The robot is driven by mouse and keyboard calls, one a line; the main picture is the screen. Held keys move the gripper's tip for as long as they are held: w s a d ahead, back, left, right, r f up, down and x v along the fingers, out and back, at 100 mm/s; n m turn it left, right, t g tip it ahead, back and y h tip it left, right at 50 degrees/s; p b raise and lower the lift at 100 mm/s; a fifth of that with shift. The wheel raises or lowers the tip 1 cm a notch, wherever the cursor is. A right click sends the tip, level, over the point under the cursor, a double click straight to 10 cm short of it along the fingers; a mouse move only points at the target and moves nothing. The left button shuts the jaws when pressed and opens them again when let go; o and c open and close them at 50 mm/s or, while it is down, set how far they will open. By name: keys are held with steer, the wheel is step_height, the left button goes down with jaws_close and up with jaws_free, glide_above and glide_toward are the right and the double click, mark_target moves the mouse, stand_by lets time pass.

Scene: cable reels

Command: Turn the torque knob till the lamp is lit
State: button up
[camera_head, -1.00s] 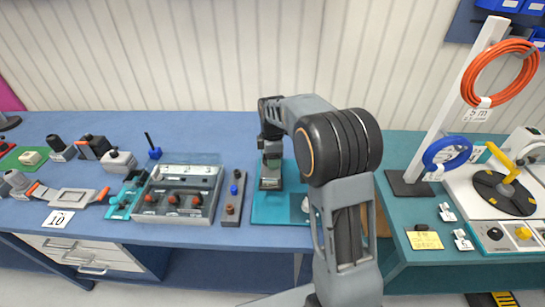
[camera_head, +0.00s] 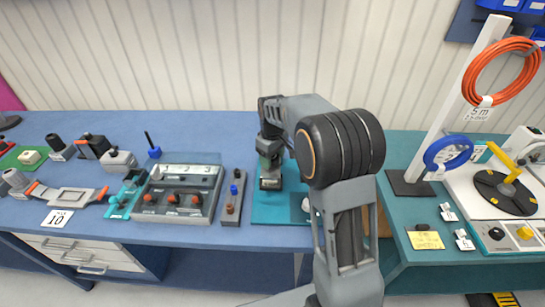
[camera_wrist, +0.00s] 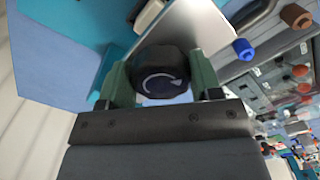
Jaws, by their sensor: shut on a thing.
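The torque knob (camera_wrist: 160,80) is dark and round, with a white curved arrow on its face. It shows in the wrist view between the two green fingers of my gripper (camera_wrist: 162,83), which are shut on its sides. In the head view my gripper (camera_head: 270,182) points down over the teal mat (camera_head: 268,216) on the blue bench, and the knob is hidden there. I cannot make out a lamp in either view, so I cannot tell whether it is lit.
Left of the mat stand a narrow block with coloured pegs (camera_head: 233,214) and a grey box with red knobs (camera_head: 196,214). The teal bench (camera_head: 403,225) at right holds a reel turntable (camera_head: 506,195) and a stand with orange cable (camera_head: 466,82). The blue bench's front edge is clear.

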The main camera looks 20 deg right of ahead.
steer(key=shift+m, duration=0.6)
steer(key=o, duration=0.9)
step_height(320, 180, up, 14)
steer(key=shift+f+b, duration=0.1)
steer(key=shift+b, duration=0.2)
stand_by(0.3)
